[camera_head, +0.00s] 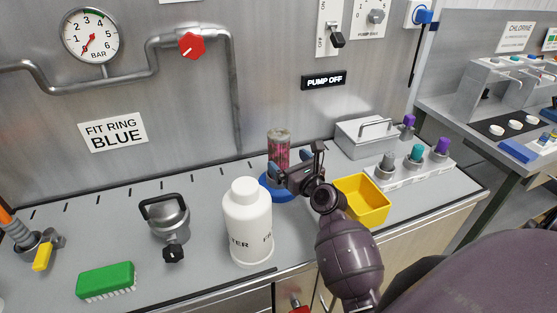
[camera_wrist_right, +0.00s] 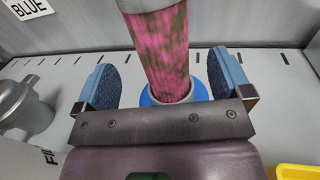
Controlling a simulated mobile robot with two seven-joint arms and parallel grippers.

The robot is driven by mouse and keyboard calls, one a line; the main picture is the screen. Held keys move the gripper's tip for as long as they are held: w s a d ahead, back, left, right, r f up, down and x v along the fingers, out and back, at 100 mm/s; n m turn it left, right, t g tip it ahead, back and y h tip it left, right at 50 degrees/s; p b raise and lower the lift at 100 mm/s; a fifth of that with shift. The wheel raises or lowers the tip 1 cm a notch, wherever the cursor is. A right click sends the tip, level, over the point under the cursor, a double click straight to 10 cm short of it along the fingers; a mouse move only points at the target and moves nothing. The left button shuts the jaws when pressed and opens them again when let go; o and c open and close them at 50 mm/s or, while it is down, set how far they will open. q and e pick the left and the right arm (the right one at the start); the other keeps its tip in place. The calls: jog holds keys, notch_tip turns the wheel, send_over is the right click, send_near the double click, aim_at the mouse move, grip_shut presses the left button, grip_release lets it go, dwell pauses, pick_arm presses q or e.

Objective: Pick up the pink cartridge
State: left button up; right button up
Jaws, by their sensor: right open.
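The pink cartridge (camera_head: 278,149) is a clear-topped cylinder with mottled pink filling, standing upright on a round blue base (camera_head: 270,188) near the back wall. It also shows in the right wrist view (camera_wrist_right: 165,50), rising between my fingers. My right gripper (camera_head: 289,165) is open, with its blue-padded fingers to either side of the cartridge. In the right wrist view my right gripper (camera_wrist_right: 166,80) shows a gap between each finger and the cartridge. The gripper's body hides part of the blue base. My left gripper is not in view.
A white bottle (camera_head: 247,225) stands close to the left of the blue base. A yellow bin (camera_head: 364,200) is close to the right. A grey lidded box (camera_head: 366,137) and a rack (camera_head: 412,172) of capped pieces are farther right. A green brush (camera_head: 106,279) lies front left.

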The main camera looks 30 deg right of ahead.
aim_at(285, 156)
jog(key=shift+w, duration=0.45)
jog(key=shift+w+r+b, duration=0.1)
jog(key=shift+w+b, duration=0.2)
jog(key=shift+w, duration=0.1)
jog(key=w+b, duration=0.1)
jog(key=w, duration=0.2)
jog(key=shift+w+d, duration=0.1)
jog(key=shift+d, duration=0.1)
jog(key=shift+w+r+b, duration=0.15)
jog(key=shift+w+b, duration=0.25)
jog(key=shift+w, duration=0.05)
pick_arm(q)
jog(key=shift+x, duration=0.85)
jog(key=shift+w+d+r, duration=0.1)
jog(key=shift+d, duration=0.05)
pick_arm(e)
jog(key=shift+c, duration=0.2)
jog(key=c, duration=1)
jog(key=shift+r, duration=0.15)
